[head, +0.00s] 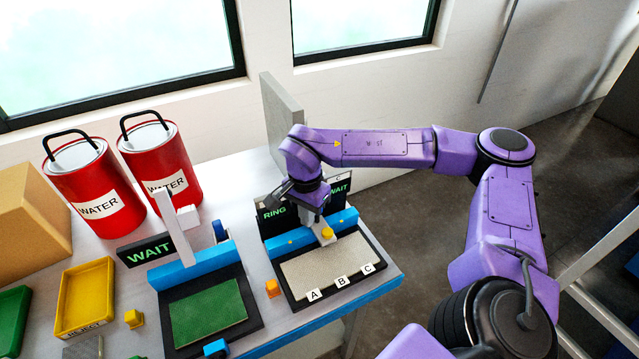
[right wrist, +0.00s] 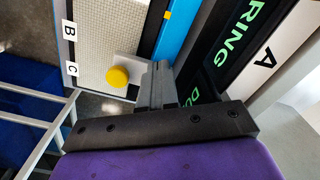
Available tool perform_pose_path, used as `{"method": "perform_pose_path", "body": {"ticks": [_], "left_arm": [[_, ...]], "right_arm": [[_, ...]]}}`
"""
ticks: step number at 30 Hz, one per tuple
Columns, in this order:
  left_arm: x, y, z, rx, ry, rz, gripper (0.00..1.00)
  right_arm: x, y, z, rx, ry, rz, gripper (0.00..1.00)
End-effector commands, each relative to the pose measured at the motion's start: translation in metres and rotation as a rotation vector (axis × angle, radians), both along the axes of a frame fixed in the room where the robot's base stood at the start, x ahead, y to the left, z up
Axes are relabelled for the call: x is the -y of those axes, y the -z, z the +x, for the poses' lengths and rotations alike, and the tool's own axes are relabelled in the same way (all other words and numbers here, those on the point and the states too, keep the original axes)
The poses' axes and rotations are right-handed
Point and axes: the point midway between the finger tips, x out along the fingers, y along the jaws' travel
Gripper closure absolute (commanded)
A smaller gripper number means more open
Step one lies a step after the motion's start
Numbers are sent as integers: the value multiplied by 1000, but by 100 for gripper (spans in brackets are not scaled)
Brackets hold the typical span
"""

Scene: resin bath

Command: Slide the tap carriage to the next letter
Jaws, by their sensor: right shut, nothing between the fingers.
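The tap carriage is a pale block (right wrist: 128,66) with a round yellow knob (head: 327,234), on the blue rail (head: 345,217) of the right-hand station. Letter tags A (head: 314,295), B (head: 340,282) and C (head: 367,268) line the front edge of its pale mesh bed (head: 310,268). In the right wrist view the knob (right wrist: 117,76) is roughly level with C (right wrist: 72,69). My right gripper (head: 318,218) is shut and empty, its grey fingers (right wrist: 160,85) close beside the carriage; I cannot tell whether they touch. My left gripper is not in view.
Dark panels reading RING (head: 273,214) and WAIT stand behind the rail, with a grey upright board (head: 283,115) farther back. A second station with a green sheet (head: 207,318) is to the left. Red water cans (head: 163,165) stand behind it. An orange block (head: 272,288) sits between the stations.

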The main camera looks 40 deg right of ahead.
Motion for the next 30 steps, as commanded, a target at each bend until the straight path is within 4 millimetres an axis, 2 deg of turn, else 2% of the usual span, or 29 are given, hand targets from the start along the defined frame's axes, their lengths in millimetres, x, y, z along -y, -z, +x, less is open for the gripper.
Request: {"method": "perform_pose_path", "body": {"ticks": [30], "left_arm": [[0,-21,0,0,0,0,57]], "right_arm": [[30,-1,-7,1,1,0,100]]}}
